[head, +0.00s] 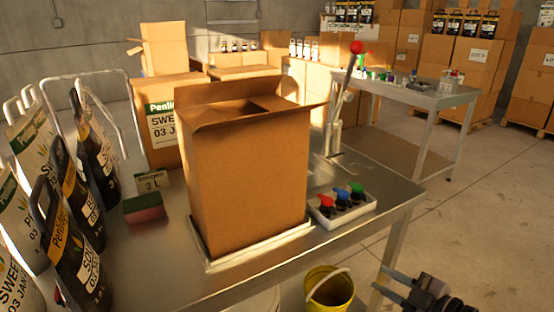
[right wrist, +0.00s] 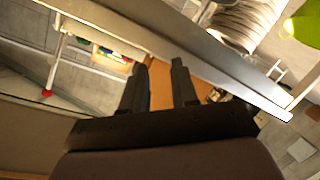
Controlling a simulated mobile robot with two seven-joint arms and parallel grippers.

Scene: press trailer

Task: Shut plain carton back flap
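The plain carton (head: 246,178) stands upright on a light tray (head: 262,246) on the metal table, with its top open. Its back flap (head: 228,89) stands up along the far edge. The near flap (head: 262,116) and the side flaps are spread outward. My right gripper (head: 384,281) is low at the bottom right of the head view, beyond the table's edge and well away from the carton. In the right wrist view its two fingers (right wrist: 163,82) are apart with nothing between them. My left gripper is not in the head view.
Several labelled jugs (head: 75,240) crowd the table's left side. A sponge (head: 144,208) lies left of the carton. A tray of coloured valves (head: 341,207) and a red-knobbed lever (head: 356,48) are to its right. A yellow bucket (head: 328,289) stands below the table edge.

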